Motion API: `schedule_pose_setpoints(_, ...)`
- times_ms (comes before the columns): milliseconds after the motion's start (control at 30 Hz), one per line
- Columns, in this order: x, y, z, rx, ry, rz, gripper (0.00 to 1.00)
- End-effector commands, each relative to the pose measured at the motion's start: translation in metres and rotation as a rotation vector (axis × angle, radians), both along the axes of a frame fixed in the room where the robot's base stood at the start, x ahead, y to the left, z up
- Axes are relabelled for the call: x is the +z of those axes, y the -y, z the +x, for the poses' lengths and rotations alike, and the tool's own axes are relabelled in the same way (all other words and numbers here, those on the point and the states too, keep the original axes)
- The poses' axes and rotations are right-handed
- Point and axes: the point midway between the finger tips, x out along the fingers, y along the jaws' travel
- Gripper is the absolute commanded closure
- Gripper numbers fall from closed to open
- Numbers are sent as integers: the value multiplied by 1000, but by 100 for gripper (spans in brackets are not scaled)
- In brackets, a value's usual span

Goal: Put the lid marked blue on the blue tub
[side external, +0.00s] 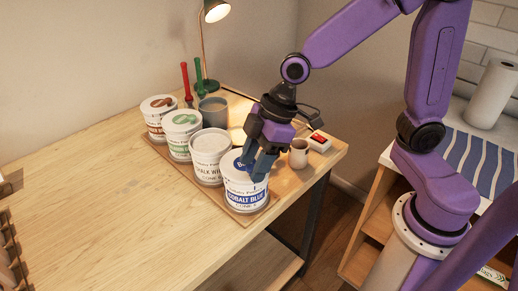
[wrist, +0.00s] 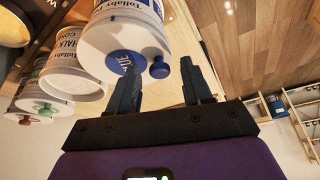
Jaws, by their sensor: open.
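The blue tub (side external: 246,196), white with a "COBALT BLUE" label, stands at the near right end of the row. The lid marked blue (side external: 239,163) lies on its top, with a blue disc and a blue knob; whether it is fully seated I cannot tell. In the wrist view the lid (wrist: 103,41) shows its blue knob (wrist: 160,70) near its edge. My gripper (side external: 262,172) is over the tub, pointing down, and partly hides the lid. In the wrist view my gripper (wrist: 162,78) is open, its fingers on either side of the knob, with no clear contact.
The chalk white tub (side external: 208,171) stands close beside the blue tub. Green-labelled (side external: 181,146) and brown-labelled (side external: 157,128) tubs continue the row on a wooden board. A small jug (side external: 299,154), a grey cup (side external: 212,112) and a lamp (side external: 206,60) stand behind. The table's left is clear.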

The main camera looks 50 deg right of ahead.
Motion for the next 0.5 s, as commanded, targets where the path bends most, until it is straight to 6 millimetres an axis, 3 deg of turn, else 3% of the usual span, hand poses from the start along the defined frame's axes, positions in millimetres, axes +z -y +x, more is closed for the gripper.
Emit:
schedule_pose_setpoints(167, 15, 4, -2, 1, 3, 3, 51)
schedule_pose_setpoints(500, 73, 26, -11, -2, 6, 5, 51)
